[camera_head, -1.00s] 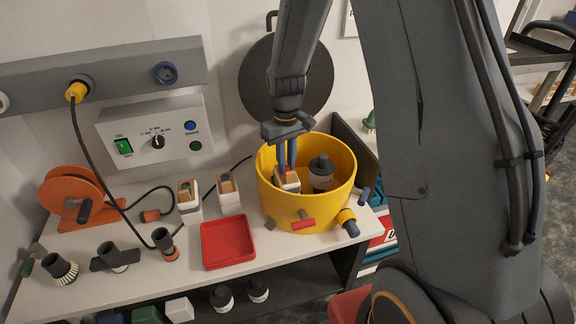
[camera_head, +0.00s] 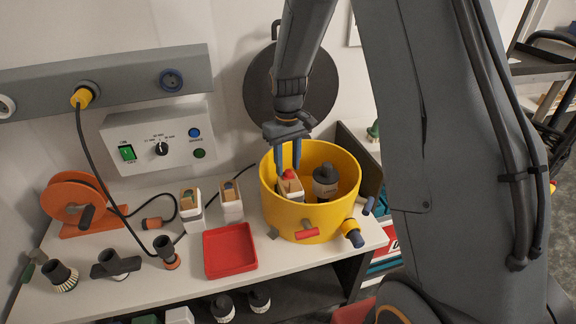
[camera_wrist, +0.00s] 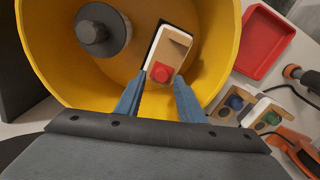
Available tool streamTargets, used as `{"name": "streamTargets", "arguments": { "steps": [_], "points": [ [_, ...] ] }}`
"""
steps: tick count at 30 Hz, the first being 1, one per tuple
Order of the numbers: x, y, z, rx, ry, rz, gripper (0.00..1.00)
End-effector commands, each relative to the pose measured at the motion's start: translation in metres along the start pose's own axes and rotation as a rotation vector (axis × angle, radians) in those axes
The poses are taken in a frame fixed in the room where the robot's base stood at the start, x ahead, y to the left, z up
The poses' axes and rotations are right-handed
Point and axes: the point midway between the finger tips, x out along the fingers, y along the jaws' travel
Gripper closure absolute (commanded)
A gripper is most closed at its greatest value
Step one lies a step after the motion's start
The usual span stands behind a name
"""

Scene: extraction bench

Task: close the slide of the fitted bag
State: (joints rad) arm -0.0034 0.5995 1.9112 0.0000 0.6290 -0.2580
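The fitted bag (camera_head: 289,188), a white and tan block, stands inside the yellow drum (camera_head: 310,224). In the wrist view the bag (camera_wrist: 169,48) shows its tan face with a red knob (camera_wrist: 161,72) at the near end; I take this as the slide. The red knob also shows in the head view (camera_head: 290,175). My gripper (camera_head: 287,166) reaches down into the drum over the bag. Its two blue fingers are apart, one on each side of the knob in the wrist view (camera_wrist: 159,88), with nothing held. I cannot tell whether the fingertips touch the bag.
A dark cylinder (camera_head: 325,182) stands beside the bag inside the drum. The drum's wall surrounds my fingers. Two similar bags (camera_head: 191,212) (camera_head: 231,203) and a red tray (camera_head: 230,250) stand to the left. Nozzles and an orange reel (camera_head: 75,200) lie farther left.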

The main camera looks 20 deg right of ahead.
Motion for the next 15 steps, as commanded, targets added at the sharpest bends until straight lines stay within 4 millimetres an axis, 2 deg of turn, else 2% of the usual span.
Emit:
{"name": "streamTargets", "arguments": {
  "steps": [9,15],
  "points": [
    [-0.048,0.0,-0.001,0.0,0.004,0.001,0.65],
    [-0.068,0.001,-0.001,0.001,0.003,0.001,0.65]
  ]
}}
